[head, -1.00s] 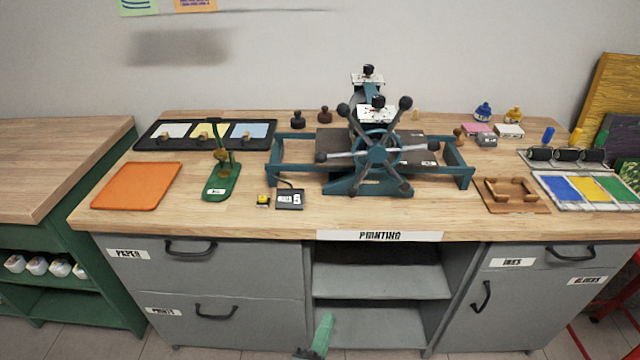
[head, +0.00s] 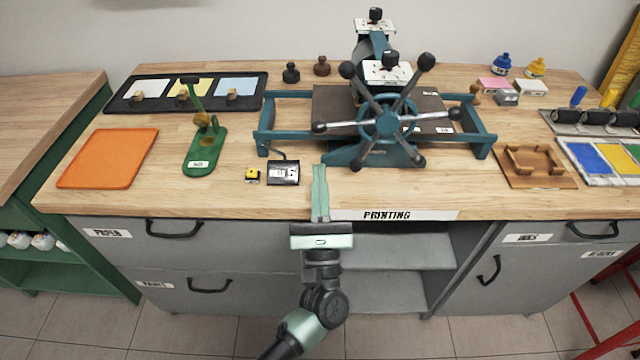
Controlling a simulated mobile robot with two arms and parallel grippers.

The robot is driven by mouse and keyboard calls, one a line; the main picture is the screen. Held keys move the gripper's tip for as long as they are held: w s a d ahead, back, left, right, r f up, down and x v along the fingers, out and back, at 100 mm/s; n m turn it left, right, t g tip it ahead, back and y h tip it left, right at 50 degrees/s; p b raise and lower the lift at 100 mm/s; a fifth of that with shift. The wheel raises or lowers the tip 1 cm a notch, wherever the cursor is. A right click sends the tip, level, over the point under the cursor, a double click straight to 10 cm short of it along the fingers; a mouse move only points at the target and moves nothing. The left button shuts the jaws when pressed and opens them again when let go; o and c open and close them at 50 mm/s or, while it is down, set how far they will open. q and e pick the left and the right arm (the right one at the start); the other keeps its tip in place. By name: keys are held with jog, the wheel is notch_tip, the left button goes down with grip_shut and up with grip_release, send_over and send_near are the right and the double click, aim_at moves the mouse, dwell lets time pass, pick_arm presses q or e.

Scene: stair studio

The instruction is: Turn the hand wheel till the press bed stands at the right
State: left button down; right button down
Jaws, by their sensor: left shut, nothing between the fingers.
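The press stands at the back middle of the bench, with a teal frame and rails. Its hand wheel (head: 388,122) faces me, with a teal hub and several spokes ending in dark knobs. The dark press bed (head: 333,103) lies on the rails behind the wheel, partly hidden by it, and reaches out on both sides of the roller. My left gripper (head: 319,170) is shut and empty, over the bench's front edge, in front and left of the wheel and apart from it. My right gripper does not show.
A small counter (head: 284,172) and a yellow item (head: 253,175) lie left of the wheel. A green stand (head: 203,150) and an orange mat (head: 108,158) are farther left. A wooden holder (head: 535,165) stands right of the press. Bare wood lies before the wheel.

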pick_arm(q)
jog(key=p+x, duration=0.1)
jog(key=x, duration=0.4)
jog(key=shift+w+f, duration=0.1)
jog(key=shift+w, duration=0.05)
jog(key=shift+a, duration=0.1)
jog(key=d+r+m+g+h+p, duration=0.2)
jog(key=r+m+h+p, duration=0.4)
jog(key=r+m+p, duration=0.2)
jog(key=d+r+m+g+h+p, duration=0.2)
jog(key=r+m+h+p, duration=0.4)
jog(key=m, duration=0.5)
jog(key=shift+d+r+g+p, duration=0.2)
jog(key=shift+r+g+p, duration=0.5)
jog(key=shift+r+p, duration=0.65)
jog(key=shift+r, duration=0.2)
jog(key=shift+f+b, duration=0.1)
jog(key=shift+b, duration=0.2)
